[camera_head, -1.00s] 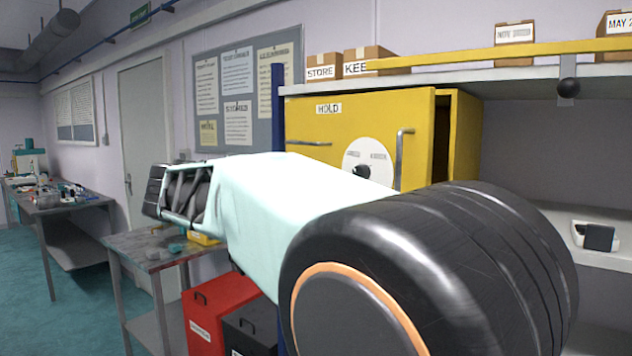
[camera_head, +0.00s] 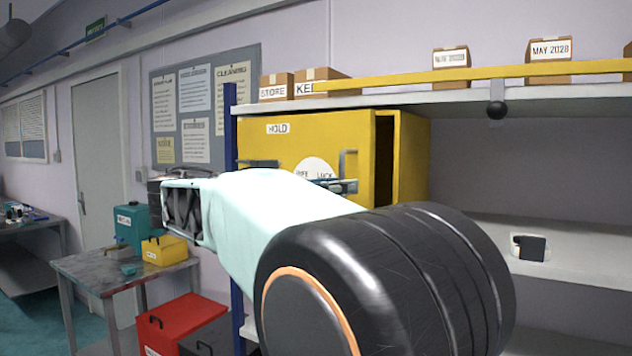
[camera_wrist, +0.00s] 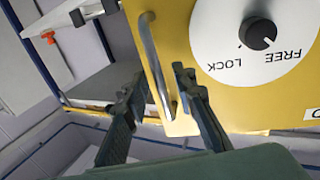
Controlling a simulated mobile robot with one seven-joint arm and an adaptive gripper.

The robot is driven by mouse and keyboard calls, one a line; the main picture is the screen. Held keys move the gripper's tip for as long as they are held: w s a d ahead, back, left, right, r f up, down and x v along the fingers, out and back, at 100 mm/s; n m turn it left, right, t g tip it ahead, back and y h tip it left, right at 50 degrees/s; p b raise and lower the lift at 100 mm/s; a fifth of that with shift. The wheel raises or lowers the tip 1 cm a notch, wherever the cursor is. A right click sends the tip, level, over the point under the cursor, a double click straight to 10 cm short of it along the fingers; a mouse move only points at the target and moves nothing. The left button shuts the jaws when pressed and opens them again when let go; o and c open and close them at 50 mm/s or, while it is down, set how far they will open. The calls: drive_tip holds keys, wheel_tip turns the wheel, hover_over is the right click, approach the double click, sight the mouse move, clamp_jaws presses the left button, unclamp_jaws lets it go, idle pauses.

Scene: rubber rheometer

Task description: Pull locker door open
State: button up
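The yellow locker door (camera_head: 300,150) carries a HOLD label and a vertical metal handle (camera_head: 348,166) near its right edge. A dark gap shows between that edge and the locker's side wall (camera_head: 412,150). In the wrist view, the handle (camera_wrist: 152,60) runs toward the space between my gripper's fingers (camera_wrist: 160,100). The fingers are apart, one on each side of its lower end, and contact cannot be told. The dark knob (camera_wrist: 258,34) sits on a white disc marked FREE and LOCK; its mark points toward FREE. In the head view, my gripper (camera_head: 343,186) is at the handle, partly hidden by my arm.
A shelf (camera_head: 480,97) with a yellow rail and several cardboard boxes runs above the locker. A metal table (camera_head: 75,268) with a yellow box stands left. Red (camera_head: 180,325) and dark cases sit low beside the locker.

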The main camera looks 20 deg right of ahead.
drive_tip(key=shift+w+d, duration=0.15)
drive_tip(key=shift+d, duration=0.5)
clamp_jaws()
